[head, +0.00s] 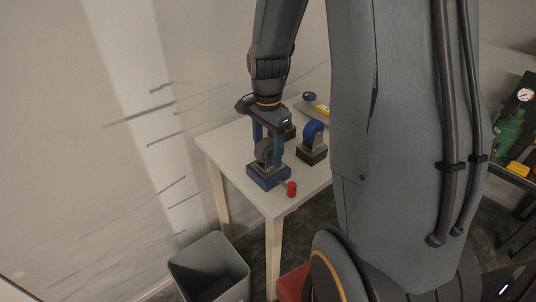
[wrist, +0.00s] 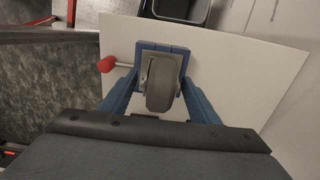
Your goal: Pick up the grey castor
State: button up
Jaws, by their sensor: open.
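The grey castor (wrist: 162,84) has a grey wheel in a metal fork and sits on a blue base (wrist: 162,49) near the corner of the white table. In the head view the castor (head: 263,152) is partly hidden by my gripper's fingers. My gripper (wrist: 162,92) is open, with one blue finger on each side of the wheel. In the head view my gripper (head: 268,150) points down over the castor. I cannot tell whether the fingers touch it. A red-knobbed handle (wrist: 107,64) sticks out from the side of the base.
A blue-wheeled castor (head: 313,138) on a dark base stands close to the right. A dark object (head: 291,132) and a blue-topped item (head: 309,97) are farther back. A grey bin (head: 210,266) stands below the table's (head: 226,140) front edge.

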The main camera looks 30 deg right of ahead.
jog(key=shift+f, duration=0.9)
jog(key=c, duration=1.4)
jog(key=shift+o, duration=0.2)
